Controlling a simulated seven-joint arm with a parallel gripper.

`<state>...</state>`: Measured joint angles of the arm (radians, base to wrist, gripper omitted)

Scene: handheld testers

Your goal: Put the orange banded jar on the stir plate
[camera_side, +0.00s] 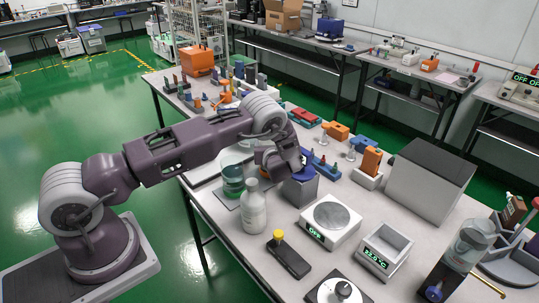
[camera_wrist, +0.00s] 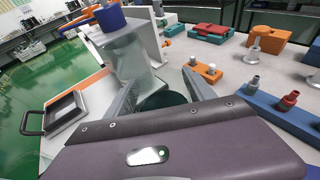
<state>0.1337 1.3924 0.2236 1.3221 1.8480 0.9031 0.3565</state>
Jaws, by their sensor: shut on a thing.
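My gripper (camera_wrist: 160,97) is shut on a dark green round thing (camera_wrist: 162,100), visible between the two grey fingers in the wrist view. It may be the jar; I see no orange band on it there. In the side view the wrist bends down over the table and hides most of the grip; a small orange patch (camera_side: 264,157) shows beside it, and I cannot tell what it belongs to. The stir plate (camera_side: 330,214) looks to be the white box with a grey round top and a green OFF display, right of and nearer than my gripper. Its top is bare.
A teal jar (camera_side: 232,182) and a white bottle (camera_side: 253,210) stand left of the stir plate. A grey box (camera_side: 300,190) with a blue thing on it is close beside my gripper. A white device (camera_side: 384,250) with a display and a black tool (camera_side: 288,258) lie nearer.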

